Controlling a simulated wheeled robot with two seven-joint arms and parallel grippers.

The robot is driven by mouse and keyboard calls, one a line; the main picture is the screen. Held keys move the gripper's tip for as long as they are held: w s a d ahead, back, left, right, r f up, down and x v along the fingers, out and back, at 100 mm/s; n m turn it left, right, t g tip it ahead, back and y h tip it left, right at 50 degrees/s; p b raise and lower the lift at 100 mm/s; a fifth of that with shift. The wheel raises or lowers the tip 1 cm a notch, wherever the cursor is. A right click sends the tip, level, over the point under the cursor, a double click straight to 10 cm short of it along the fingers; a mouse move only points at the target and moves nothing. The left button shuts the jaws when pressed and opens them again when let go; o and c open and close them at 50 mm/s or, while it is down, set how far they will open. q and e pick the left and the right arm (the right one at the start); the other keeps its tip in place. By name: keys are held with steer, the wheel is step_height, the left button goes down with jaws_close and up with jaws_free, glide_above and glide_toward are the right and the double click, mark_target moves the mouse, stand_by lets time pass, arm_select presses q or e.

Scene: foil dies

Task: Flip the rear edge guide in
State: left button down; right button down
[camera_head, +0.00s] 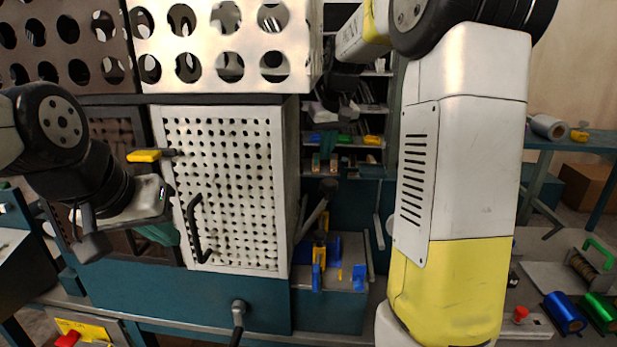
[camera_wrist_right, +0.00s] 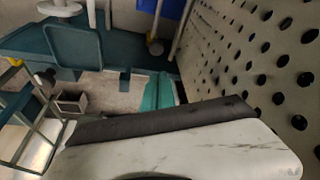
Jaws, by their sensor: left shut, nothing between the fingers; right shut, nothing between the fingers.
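Several blue and yellow pieces stand on the grey bed inside the machine in the head view: a yellow upright with a blue block (camera_head: 318,256) and a separate blue block (camera_head: 359,277). I cannot tell for sure which is the rear edge guide or whether it is flipped in. My right arm reaches into the opening; its gripper (camera_head: 328,112) is dark and small there, above the bed and apart from these pieces. In the right wrist view its pale hand and dark finger (camera_wrist_right: 160,121) hold nothing. My left gripper (camera_head: 92,246) is shut and empty, left of the perforated door.
The perforated door (camera_head: 225,185) with a black handle (camera_head: 195,230) stands left of the opening; a perforated wall (camera_wrist_right: 270,60) is close at the right in the wrist view. A perforated cover (camera_head: 230,80) hangs above. Foil rolls (camera_head: 565,312) lie at right.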

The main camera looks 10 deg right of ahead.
mark_target(321, 178)
steer(key=shift+f, duration=0.1)
steer(key=x, duration=1)
steer(key=shift+s, duration=0.1)
steer(key=shift+s, duration=0.1)
